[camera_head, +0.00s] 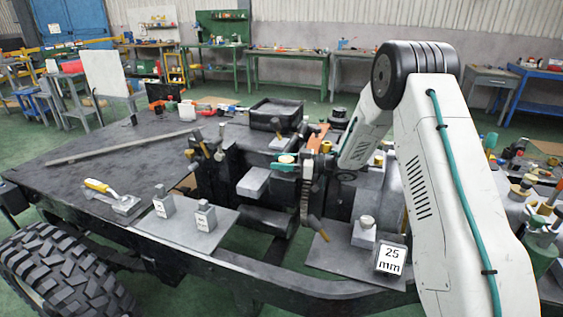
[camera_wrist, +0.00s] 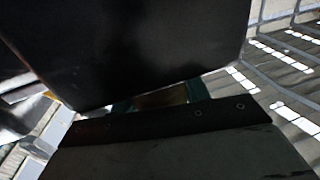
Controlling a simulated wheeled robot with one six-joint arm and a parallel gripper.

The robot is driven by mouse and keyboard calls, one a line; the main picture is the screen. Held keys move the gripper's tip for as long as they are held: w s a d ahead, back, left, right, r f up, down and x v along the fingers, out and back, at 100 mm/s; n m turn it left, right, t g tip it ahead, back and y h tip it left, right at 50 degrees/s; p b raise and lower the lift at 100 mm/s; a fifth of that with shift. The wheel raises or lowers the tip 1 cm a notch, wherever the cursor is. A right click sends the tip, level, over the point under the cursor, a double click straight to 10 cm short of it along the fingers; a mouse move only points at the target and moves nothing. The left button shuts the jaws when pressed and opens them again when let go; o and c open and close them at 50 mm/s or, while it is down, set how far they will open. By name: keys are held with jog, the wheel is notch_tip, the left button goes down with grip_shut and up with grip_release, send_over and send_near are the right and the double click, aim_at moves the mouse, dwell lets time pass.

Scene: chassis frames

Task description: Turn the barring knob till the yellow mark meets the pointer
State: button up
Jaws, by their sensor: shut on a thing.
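My gripper (camera_head: 286,163) reaches in from the right over the dark engine block in the head view. Its teal fingertips are closed around a small pale yellowish knob (camera_head: 287,158), which appears to be the barring knob. In the wrist view my gripper (camera_wrist: 158,99) shows two teal fingertips with a brownish thing between them. A large dark shape hides most of the area beyond. I cannot make out the yellow mark or the pointer, so I cannot tell how they line up.
A grey block (camera_head: 254,182) stands just left of and below the gripper. A black tray (camera_head: 276,112) sits behind it. A 25 mm block (camera_head: 389,262) stands at the front right.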

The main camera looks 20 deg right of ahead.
aim_at(282, 159)
jog(key=shift+n+g, duration=0.3)
jog(key=shift+g, duration=0.2)
jog(key=o, duration=1)
jog(key=shift+r, duration=0.15)
jog(key=r, duration=0.3)
jog(key=shift+s+r, duration=0.25)
jog(key=shift+s, duration=0.05)
jog(key=s, duration=1)
jog(key=s+r, duration=0.1)
jog(key=s, duration=0.4)
jog(key=shift+s+d+r, duration=0.1)
jog(key=shift+s+d, duration=0.05)
jog(key=shift+s, duration=0.05)
